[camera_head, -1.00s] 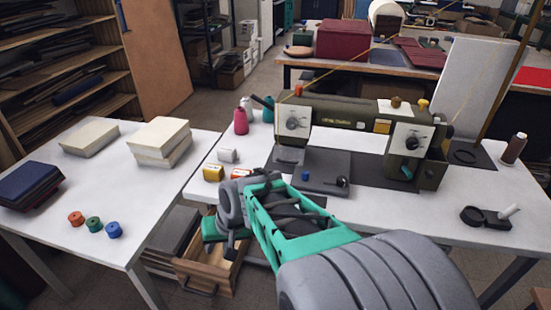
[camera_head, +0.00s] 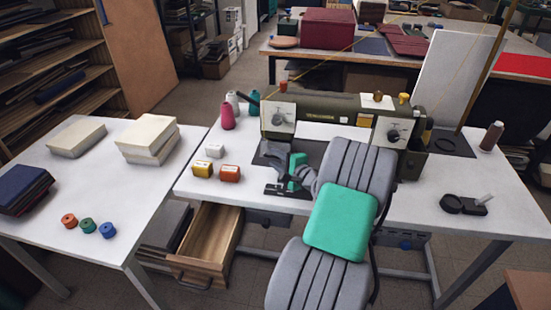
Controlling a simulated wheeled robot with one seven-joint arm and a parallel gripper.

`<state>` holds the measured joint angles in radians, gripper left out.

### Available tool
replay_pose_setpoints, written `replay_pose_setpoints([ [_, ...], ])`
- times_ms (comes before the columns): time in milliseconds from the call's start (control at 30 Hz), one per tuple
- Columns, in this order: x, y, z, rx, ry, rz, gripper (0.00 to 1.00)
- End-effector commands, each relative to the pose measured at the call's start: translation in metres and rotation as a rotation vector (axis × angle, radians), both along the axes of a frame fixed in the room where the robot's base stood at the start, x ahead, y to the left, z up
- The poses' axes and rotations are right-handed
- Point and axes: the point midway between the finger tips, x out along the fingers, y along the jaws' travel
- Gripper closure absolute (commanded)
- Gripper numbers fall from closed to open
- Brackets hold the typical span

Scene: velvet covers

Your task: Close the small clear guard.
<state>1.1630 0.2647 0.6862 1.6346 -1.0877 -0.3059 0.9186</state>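The olive-green sewing machine (camera_head: 338,108) stands on the white table, its left head (camera_head: 279,118) above the dark bed (camera_head: 312,150). I cannot make out the small clear guard; the area below the left head is partly hidden by my arm. My gripper (camera_head: 280,188) is at the front edge of the machine bed, below the left head. It is small and partly covered by my wrist, so I cannot tell whether its fingers are open or shut.
Thread cones (camera_head: 228,116) stand at the back left. An open wooden drawer (camera_head: 207,247) hangs below the table.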

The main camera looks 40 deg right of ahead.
Motion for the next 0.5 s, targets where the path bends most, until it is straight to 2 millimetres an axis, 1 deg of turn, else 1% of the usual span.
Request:
replay_pose_setpoints([
  [100, 0.0062, -0.0003, -0.0011, -0.001, 0.000, 0.000, 0.69],
  [300, 0.0061, -0.0005, -0.0010, -0.002, 0.000, 0.000, 0.70],
  [500, 0.0060, -0.0004, -0.0008, -0.002, 0.000, 0.000, 0.86],
])
